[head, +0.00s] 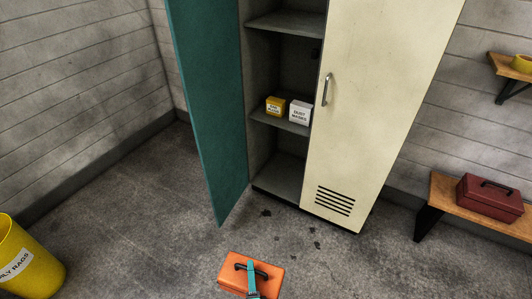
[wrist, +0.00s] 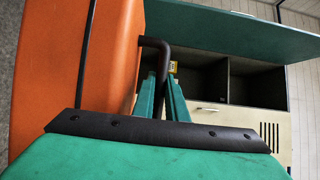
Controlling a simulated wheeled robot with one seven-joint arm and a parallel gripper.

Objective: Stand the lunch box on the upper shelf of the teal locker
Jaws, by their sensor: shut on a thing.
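The orange lunch box (head: 272,275) with a dark handle is at the bottom of the head view, in front of the locker. In the wrist view the lunch box (wrist: 70,70) fills the left side. My gripper (head: 250,267) is shut on its handle; the teal fingers (wrist: 160,97) also show at the handle in the wrist view. The locker's teal door (head: 208,100) stands open at the left, and a cream door (head: 375,100) is shut at the right. Inside the open bay, the upper shelf (head: 286,23) looks bare where it shows.
A dark red box (head: 489,199) sits on a wooden bench (head: 445,195) at right. A yellow bin (head: 25,255) stands at left. The floor before the locker is clear, with dark stains.

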